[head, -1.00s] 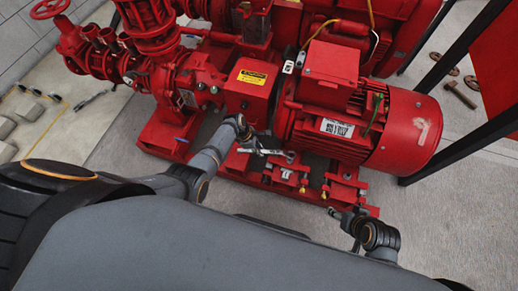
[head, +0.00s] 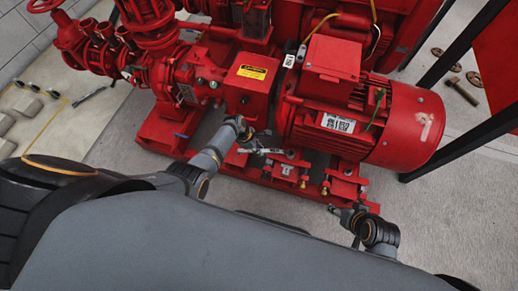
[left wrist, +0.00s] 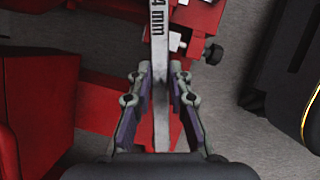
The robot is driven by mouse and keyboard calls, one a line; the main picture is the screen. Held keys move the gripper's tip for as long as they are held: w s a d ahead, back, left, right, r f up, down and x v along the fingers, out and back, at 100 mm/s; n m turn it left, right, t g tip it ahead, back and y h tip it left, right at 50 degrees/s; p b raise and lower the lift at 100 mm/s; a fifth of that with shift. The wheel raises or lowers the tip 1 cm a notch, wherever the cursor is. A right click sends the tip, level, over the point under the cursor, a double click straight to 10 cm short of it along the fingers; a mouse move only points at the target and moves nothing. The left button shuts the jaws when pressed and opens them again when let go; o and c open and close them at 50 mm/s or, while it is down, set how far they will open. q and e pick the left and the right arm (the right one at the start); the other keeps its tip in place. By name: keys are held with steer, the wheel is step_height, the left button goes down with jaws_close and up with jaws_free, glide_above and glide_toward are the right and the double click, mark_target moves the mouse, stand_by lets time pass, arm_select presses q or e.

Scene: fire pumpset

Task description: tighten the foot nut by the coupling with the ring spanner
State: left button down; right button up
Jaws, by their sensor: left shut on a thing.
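The ring spanner (head: 273,151) is a pale steel bar, held roughly level beside the motor's foot near the coupling. My left gripper (head: 250,146) is shut on its near end. In the left wrist view the spanner (left wrist: 159,50), with "4 mm" readable, runs up from between the fingers of that gripper (left wrist: 160,85) and out of the frame. The ring end lies at the motor foot by the coupling; the foot nut under it is too small to make out, so I cannot tell whether the ring is seated. My right gripper (head: 338,211) is by the base frame's front right corner; its jaws are unclear.
The red motor (head: 395,125) and coupling guard (head: 247,80) stand just behind the spanner. Brass-coloured bolts (head: 303,184) rise from the base beside it. A black post (head: 465,135) stands at right. Grey floor (head: 440,215) is clear at front right.

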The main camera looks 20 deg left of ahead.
arm_select(q)
steer(key=shift+f+b, duration=0.95)
steer(key=shift+f, duration=0.25)
arm_select(e)
steer(key=shift+f, duration=1)
steer(key=shift+d, duration=0.15)
arm_select(q)
steer(key=shift+s+d+n+p, duration=0.1)
steer(key=shift+s+n+p, duration=0.25)
steer(key=shift+p, duration=0.25)
arm_select(e)
steer(key=shift+s+d+r+g+h, duration=0.15)
steer(key=shift+s+d+r+g, duration=0.15)
steer(key=shift+r+g, duration=0.15)
steer(key=shift+s+d+r+g+h, duration=0.2)
steer(key=shift+d+r+g, duration=0.15)
steer(key=shift+g, duration=0.2)
arm_select(q)
steer(key=shift+r, duration=0.1)
steer(key=shift+r+p, duration=2.55)
steer(key=shift+p, duration=0.3)
arm_select(e)
steer(key=v, duration=0.2)
steer(key=w+v, duration=0.1)
steer(key=v, duration=0.2)
steer(key=shift+a+r, duration=0.1)
steer(key=shift+r, duration=0.25)
